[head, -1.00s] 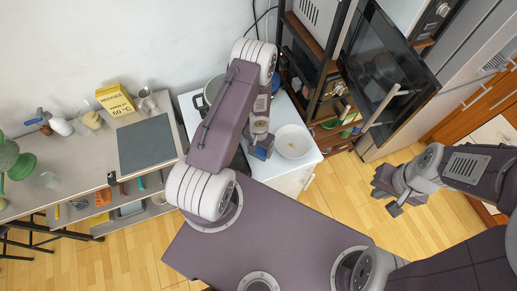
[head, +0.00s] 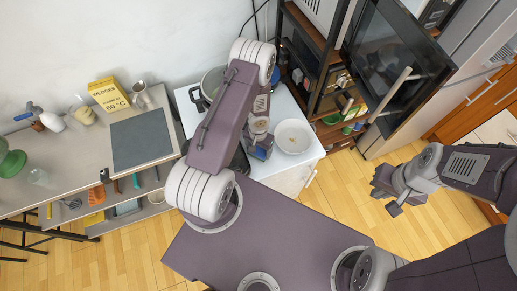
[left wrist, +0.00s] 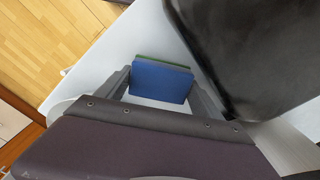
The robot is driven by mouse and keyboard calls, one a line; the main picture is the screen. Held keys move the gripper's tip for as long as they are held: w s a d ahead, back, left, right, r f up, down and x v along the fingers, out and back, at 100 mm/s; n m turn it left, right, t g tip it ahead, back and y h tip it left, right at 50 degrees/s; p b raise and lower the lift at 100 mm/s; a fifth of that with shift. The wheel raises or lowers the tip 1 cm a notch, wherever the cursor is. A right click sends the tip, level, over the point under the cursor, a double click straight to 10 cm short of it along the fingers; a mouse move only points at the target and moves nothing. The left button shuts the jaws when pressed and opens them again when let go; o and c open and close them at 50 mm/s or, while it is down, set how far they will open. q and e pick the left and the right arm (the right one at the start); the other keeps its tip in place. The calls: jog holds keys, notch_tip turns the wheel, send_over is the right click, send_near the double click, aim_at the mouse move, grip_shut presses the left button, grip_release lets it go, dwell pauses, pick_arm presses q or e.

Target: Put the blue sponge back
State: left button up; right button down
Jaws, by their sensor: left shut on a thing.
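The blue sponge (left wrist: 160,82) is held between the two fingers of my left gripper (left wrist: 161,88) in the left wrist view, with a green layer along its far edge. White surface shows beneath it. In the head view the sponge (head: 259,154) is a small blue patch at the end of my left gripper (head: 260,148), over the white counter (head: 309,162) and left of a white bowl (head: 294,136). My arm hides part of it. My right gripper (head: 386,194) is out over the floor on the right, and its finger opening is unclear.
A pot (head: 213,83) stands behind my left arm. A dark shelf rack (head: 305,60) rises at the counter's back right. A glossy black surface (left wrist: 250,45) lies close to the sponge's right in the wrist view. A grey side table (head: 85,160) with kitchen items stands left.

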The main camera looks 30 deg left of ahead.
pick_arm(q)
jog(key=shift+f+b, duration=0.55)
jog(key=shift+f, duration=0.15)
jog(key=shift+f, duration=0.25)
jog(key=o, duration=1.2)
jog(key=shift+o, duration=0.2)
notch_tip(320, 180, up, 9)
jog(key=p, duration=0.8)
jog(key=shift+r, duration=0.1)
grip_shut()
